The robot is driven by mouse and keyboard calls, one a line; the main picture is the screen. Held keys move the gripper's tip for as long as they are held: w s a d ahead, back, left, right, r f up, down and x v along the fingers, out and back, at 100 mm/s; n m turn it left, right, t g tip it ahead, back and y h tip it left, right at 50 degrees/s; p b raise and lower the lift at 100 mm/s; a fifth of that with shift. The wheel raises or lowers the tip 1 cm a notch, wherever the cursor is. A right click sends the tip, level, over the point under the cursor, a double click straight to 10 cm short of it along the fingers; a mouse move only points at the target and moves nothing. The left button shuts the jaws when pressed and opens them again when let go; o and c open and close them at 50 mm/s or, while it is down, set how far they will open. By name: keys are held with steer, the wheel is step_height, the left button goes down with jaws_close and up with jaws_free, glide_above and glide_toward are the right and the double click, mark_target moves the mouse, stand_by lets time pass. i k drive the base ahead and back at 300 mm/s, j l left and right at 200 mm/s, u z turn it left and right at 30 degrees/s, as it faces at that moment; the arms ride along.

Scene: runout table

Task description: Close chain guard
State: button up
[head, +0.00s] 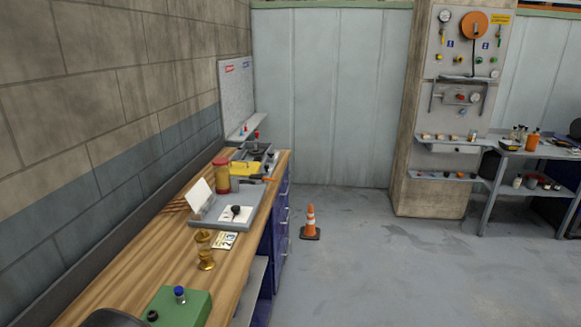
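No part is clearly recognisable as the chain guard at this distance. A yellow panel (245,168) sits on a grey device (258,152) at the far end of the wooden bench. A white plate (199,195) stands tilted at the left edge of a flat grey base (209,219) on the same bench. I cannot tell whether either belongs to the guard, or whether it is open. My gripper is not in view.
The wooden bench (135,259) runs along the left wall. A traffic cone (310,222) stands on the floor beyond the drawers (280,222). The floor (390,275) to the right is clear.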

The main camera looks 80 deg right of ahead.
mark_target(237, 167)
steer(key=z, duration=2.05)
steer(key=i+l, duration=0.2)
steer(key=i, duration=0.25)
steer(key=i+l, duration=0.2)
steer(key=i, duration=0.3)
steer(key=i+l, duration=0.2)
steer(key=i, duration=0.25)
steer(key=i+l, duration=0.2)
steer(key=i, duration=0.25)
steer(key=i+l, duration=0.2)
steer(key=i, duration=0.3)
steer(key=i+l+z, duration=0.1)
steer(key=i, duration=0.35)
steer(key=l, duration=0.1)
